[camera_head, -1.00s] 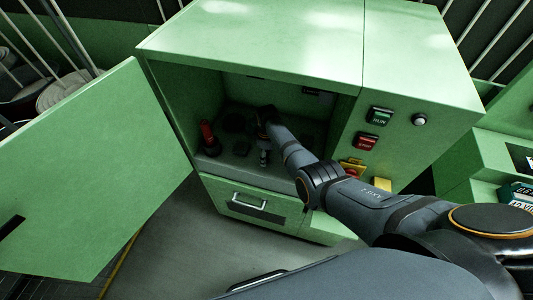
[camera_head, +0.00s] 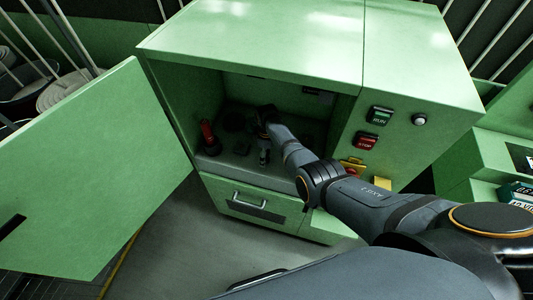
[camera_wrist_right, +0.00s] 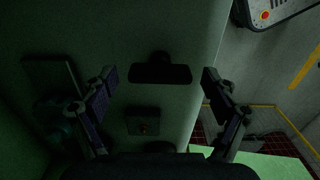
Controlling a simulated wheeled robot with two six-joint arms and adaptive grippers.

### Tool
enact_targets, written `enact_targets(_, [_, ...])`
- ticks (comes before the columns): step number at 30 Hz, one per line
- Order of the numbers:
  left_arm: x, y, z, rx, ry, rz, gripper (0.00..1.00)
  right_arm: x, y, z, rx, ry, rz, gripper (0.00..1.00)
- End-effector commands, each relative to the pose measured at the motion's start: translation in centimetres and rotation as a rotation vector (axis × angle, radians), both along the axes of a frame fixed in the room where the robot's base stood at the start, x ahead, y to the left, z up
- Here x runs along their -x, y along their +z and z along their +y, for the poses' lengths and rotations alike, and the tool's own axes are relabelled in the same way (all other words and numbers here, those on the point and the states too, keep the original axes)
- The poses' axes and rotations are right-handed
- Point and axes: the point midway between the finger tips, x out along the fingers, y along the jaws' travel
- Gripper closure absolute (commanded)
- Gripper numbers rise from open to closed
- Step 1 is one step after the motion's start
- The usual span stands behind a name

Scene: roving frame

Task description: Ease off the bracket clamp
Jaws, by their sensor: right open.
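The right arm reaches into the open green cabinet, with its wrist end and gripper (camera_head: 266,118) in the dim interior. In the right wrist view the gripper (camera_wrist_right: 162,98) is open, its two fingers spread wide. Between and slightly beyond the fingertips is a dark bar-shaped handle (camera_wrist_right: 160,73), which may be the bracket clamp; no contact shows. Below it in that view is a small square plate (camera_wrist_right: 143,122) with a central knob. In the head view a small dark upright part (camera_head: 264,157) stands near the wrist; I cannot tell exactly what it is. My left gripper is not in view.
A red-topped item (camera_head: 208,133) stands at the compartment's left. The cabinet door (camera_head: 95,165) hangs open at left. A drawer (camera_head: 250,205) is below. A green button (camera_head: 380,115), red button (camera_head: 367,141) and yellow-backed switch (camera_head: 352,166) are on the right panel.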

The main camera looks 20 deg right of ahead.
Motion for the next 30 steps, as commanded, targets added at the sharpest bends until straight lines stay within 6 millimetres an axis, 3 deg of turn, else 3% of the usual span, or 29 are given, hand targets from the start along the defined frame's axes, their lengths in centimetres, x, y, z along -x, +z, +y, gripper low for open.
enact_targets(8, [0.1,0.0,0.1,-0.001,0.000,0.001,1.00,-0.1,1.0,0.0,0.000,-0.001,-0.002,0.13])
enact_targets(21, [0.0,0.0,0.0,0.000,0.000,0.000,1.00,0.0,10.4,0.0,-0.001,0.000,-0.003,0.13])
enact_targets(30, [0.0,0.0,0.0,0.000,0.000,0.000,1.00,0.0,12.0,0.0,0.000,0.000,0.001,0.13])
